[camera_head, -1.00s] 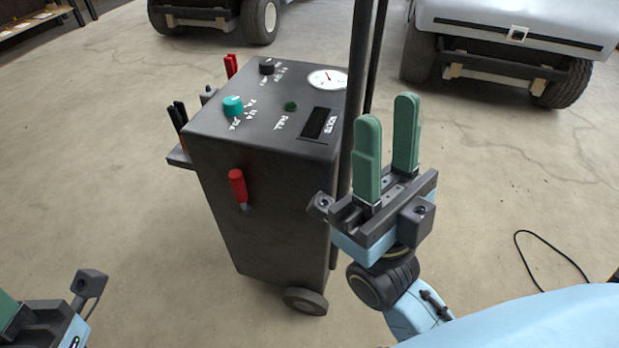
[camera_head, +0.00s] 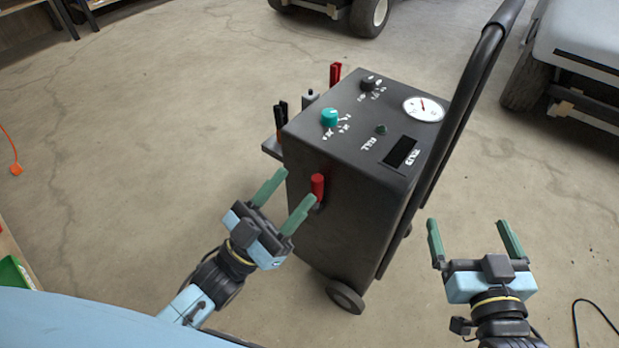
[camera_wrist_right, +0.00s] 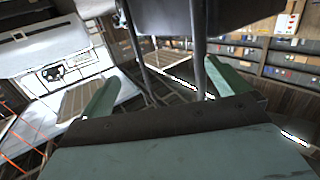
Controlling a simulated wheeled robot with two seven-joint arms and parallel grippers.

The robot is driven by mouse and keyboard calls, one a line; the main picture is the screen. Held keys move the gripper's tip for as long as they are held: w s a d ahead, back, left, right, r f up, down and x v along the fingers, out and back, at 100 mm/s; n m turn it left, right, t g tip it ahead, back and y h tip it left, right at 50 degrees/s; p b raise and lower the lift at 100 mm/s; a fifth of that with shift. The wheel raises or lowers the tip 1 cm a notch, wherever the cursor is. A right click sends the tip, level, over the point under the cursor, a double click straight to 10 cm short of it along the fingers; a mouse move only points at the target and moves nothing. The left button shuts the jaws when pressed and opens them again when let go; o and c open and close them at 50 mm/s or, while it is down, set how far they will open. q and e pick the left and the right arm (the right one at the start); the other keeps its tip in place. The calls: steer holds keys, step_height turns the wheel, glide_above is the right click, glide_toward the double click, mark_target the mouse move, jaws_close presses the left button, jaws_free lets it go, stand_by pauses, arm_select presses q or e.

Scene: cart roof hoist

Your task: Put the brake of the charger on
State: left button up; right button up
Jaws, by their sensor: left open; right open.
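The charger (camera_head: 335,230) is a dark grey box on wheels with a tall black handle (camera_head: 472,100). A red-gripped lever (camera_head: 317,187), which looks like the brake, sticks up from its near side face. My left gripper (camera_head: 286,190) is open just left of and below the red lever, with its fingers pointing up toward it. I cannot tell whether a finger touches it. My right gripper (camera_head: 472,232) is open and empty, right of the charger. In the right wrist view its green fingers (camera_wrist_right: 160,90) are spread, with dark bars beyond them.
The charger's top has a teal knob (camera_head: 330,117), a dial gauge (camera_head: 424,108) and a small display. Red and black clamps (camera_head: 281,118) sit at its far left side. A wheel (camera_head: 345,296) is at its base. Carts stand behind.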

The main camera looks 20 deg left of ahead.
arm_select(q)
step_height(320, 180, down, 5)
steer(key=w+a+g+y+p, duration=0.1)
steer(key=a+g+y+p, duration=0.1)
steer(key=g+p, duration=0.1)
steer(key=n+g+y+p, duration=0.1)
steer(key=g+y+p, duration=0.1)
steer(key=g+p, duration=0.1)
glide_toward(312, 192)
arm_select(e)
steer(key=s+d+f+m+g+h, duration=0.1)
steer(key=s+d+f+g+h, duration=0.45)
steer(key=s+f+g, duration=0.85)
arm_select(q)
steer(key=b+x, duration=0.3)
steer(key=x, duration=0.5)
steer(key=shift+w+f, duration=0.1)
steer(key=shift+w, duration=0.05)
steer(key=shift+w+d, duration=0.25)
steer(key=shift+w, duration=0.1)
arm_select(e)
step_height(312, 192, up, 8)
steer(key=w+a+t+y, duration=0.1)
steer(key=w+t+y, duration=0.1)
steer(key=t, duration=0.2)
steer(key=shift+w+a+y, duration=0.2)
steer(key=shift+w+y, duration=0.15)
arm_select(q)
jaws_close()
